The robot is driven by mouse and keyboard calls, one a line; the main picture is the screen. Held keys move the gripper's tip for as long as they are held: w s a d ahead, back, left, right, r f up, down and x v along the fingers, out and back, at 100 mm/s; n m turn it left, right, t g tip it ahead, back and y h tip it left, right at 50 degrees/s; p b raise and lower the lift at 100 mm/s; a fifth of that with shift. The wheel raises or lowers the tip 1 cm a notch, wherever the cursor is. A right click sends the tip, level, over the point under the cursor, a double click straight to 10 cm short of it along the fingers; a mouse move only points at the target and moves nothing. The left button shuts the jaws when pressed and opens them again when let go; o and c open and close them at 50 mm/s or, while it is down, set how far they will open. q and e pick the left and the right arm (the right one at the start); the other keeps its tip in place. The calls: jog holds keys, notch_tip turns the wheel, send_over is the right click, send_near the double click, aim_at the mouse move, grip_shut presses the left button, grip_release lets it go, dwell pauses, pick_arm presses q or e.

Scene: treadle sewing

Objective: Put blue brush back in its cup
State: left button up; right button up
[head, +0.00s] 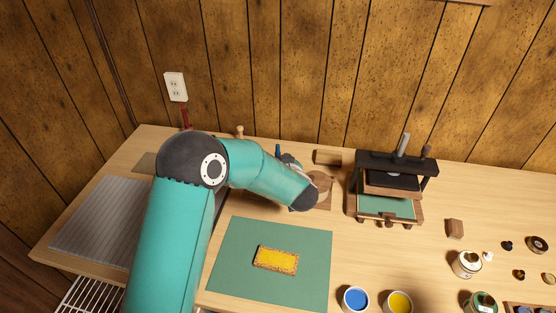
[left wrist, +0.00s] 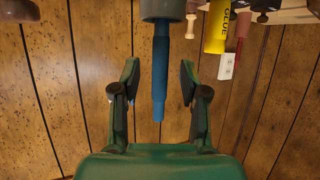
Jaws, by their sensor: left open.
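The blue brush (left wrist: 160,75) is between the two fingers of my left gripper (left wrist: 159,68) in the left wrist view. The fingers are open, with a gap to the brush on each side. That view is upside down: the brush's handle points up in the room, and its other end meets a grey-green cup (left wrist: 162,9) at the picture's top edge. The brush seems to stand in this cup; its lower end is hidden. In the head view, a bit of blue handle (head: 278,150) shows beside my left gripper (head: 290,160), mostly hidden by my arm. My right gripper is not in view.
A black press (head: 397,160) stands right of my left arm, with a wooden block (head: 327,157) between. A yellow glue bottle (left wrist: 217,28) and a red handle (left wrist: 242,27) are close to the brush. A green mat (head: 230,245) holds a yellow block (head: 277,259). Paint pots stand at the front.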

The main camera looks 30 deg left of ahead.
pick_arm(q)
jog(key=v, duration=1)
jog(key=shift+s+d, duration=0.25)
